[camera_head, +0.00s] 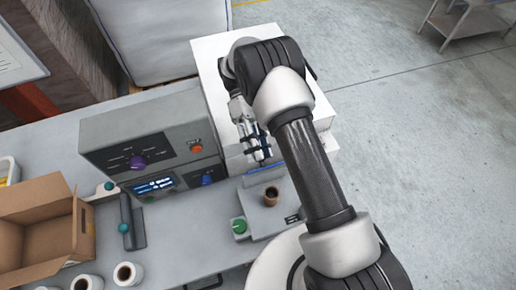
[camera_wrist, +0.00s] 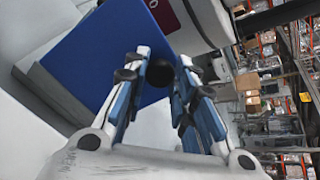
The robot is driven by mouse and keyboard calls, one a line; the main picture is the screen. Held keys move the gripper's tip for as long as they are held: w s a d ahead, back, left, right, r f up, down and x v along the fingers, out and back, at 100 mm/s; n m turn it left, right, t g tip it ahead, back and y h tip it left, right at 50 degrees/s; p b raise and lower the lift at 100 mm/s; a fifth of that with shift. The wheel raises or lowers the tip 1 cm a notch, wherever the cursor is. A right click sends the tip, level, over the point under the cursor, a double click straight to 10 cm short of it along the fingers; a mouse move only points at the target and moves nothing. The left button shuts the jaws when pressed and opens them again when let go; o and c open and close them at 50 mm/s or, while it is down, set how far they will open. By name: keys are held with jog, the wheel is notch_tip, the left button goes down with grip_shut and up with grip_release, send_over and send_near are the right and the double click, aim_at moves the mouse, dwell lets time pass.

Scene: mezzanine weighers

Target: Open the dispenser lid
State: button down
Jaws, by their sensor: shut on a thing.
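The white dispenser (camera_head: 213,60) stands behind and under my arm in the head view. A blue panel, seemingly its lid (camera_wrist: 100,58), fills the upper left of the wrist view and looks tilted there. Only a thin blue strip shows in the head view, just below my fingertips. My gripper (camera_head: 260,155) points down at the dispenser's front. In the wrist view my gripper (camera_wrist: 160,68) has its fingers on both sides of a small dark round knob (camera_wrist: 158,73) and is shut on it. Whether the knob joins the blue panel is hard to tell.
A grey plate with a brown cup (camera_head: 271,195) sits just in front of the dispenser, beside a green knob (camera_head: 239,226). A grey control box (camera_head: 150,139) stands to the left. An open cardboard box (camera_head: 38,228) and white rolls (camera_head: 127,273) lie farther left.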

jog(key=c, duration=1.3)
grip_release()
jog(key=shift+s, duration=0.1)
